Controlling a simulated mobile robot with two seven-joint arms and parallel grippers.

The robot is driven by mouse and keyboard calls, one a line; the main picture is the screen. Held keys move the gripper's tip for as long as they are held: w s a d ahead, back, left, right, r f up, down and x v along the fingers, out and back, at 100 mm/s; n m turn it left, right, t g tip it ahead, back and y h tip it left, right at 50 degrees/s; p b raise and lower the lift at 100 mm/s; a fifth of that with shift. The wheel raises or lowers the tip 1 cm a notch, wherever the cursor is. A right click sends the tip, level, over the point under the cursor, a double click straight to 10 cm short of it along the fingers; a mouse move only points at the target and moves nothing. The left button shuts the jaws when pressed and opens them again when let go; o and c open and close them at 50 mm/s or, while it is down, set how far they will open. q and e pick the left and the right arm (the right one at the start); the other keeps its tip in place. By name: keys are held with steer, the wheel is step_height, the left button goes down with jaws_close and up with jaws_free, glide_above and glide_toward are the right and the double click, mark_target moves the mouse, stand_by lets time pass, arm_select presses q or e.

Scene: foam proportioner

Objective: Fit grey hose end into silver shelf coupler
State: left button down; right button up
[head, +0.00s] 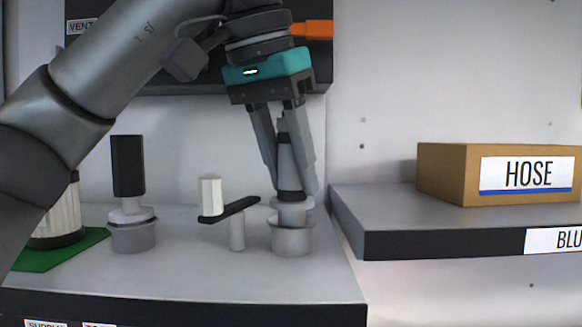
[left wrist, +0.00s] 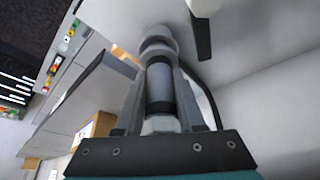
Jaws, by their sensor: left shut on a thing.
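My left gripper (head: 291,188) points down over the shelf, shut on the grey hose end (head: 286,152), which has a dark band near its lower end. The hose end is nearly upright, directly above the silver shelf coupler (head: 292,238), a short cup with a narrower collar on top. Its lower tip meets the collar in the picture; I cannot tell how far it is in. In the left wrist view the hose end (left wrist: 160,85) lies between the fingers, in line with the coupler (left wrist: 158,33). My right gripper is not in view.
Left of the coupler stand a post with a dark lever and white knob (head: 211,194) and a second silver coupler (head: 133,236) with a black-topped piece (head: 127,165). A HOSE box (head: 440,174) sits on the right shelf (head: 388,215). A dark panel (head: 200,75) is behind.

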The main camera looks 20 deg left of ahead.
arm_select(q)
steer(key=c, duration=0.5)
jaws_free()
steer(key=shift+f, duration=0.1)
steer(key=shift+v, duration=6.15)
